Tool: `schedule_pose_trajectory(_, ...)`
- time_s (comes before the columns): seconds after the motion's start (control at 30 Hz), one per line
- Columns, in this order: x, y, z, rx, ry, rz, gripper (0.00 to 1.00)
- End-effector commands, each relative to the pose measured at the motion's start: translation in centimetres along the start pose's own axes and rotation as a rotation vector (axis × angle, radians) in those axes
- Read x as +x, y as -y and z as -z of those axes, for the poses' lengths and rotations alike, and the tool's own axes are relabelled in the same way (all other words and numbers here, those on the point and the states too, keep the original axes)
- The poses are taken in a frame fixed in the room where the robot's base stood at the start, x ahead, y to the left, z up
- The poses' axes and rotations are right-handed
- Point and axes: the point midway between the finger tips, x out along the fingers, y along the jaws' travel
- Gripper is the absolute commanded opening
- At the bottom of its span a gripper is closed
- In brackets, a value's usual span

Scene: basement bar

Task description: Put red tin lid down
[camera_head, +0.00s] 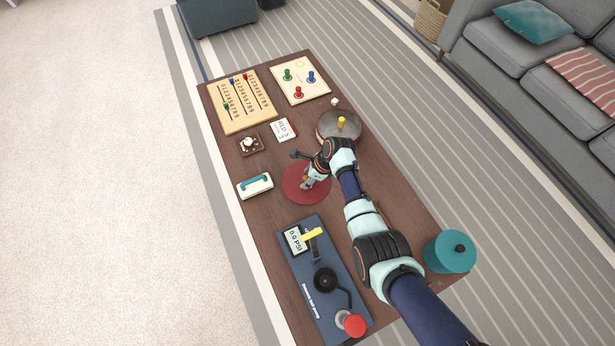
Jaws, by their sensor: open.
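A round flat red disc, which looks like the red tin lid (297,193), is near the middle of the brown table. It appears to lie flat at table level. My gripper (309,180) is over the disc, pointing down, with its fingers open. The fingers cover part of the disc, so I cannot tell whether they touch it or whether a knob stands between them. My wrist and arm hide the right side of this area.
A round pan-like tin with a yellow knob (341,123) stands just behind my wrist. A teal lidded tin (450,254) is at the right edge. A blue pump panel (309,275), a white block with a teal handle (254,187) and game boards (300,82) surround the disc.

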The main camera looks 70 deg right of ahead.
Motion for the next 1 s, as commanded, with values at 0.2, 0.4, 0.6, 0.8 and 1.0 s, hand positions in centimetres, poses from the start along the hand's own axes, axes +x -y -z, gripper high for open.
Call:
schedule_pose_trajectory(0.2, -5.8, 0.1, -0.4, 0.001, 0.001, 0.003, 0.5)
schedule_pose_trajectory(0.4, -10.2, 0.0, -0.2, 0.001, 0.0, 0.002, 0.5)
schedule_pose_trajectory(0.6, -11.8, 0.0, 0.0, 0.0, 0.0, 0.0, 0.5)
schedule_pose_trajectory(0.8, -11.8, 0.0, 0.0, 0.0, 0.0, -0.001, 0.5)
schedule_pose_trajectory(1.0, -11.8, 0.0, 0.0, 0.0, 0.0, 0.0, 0.5)
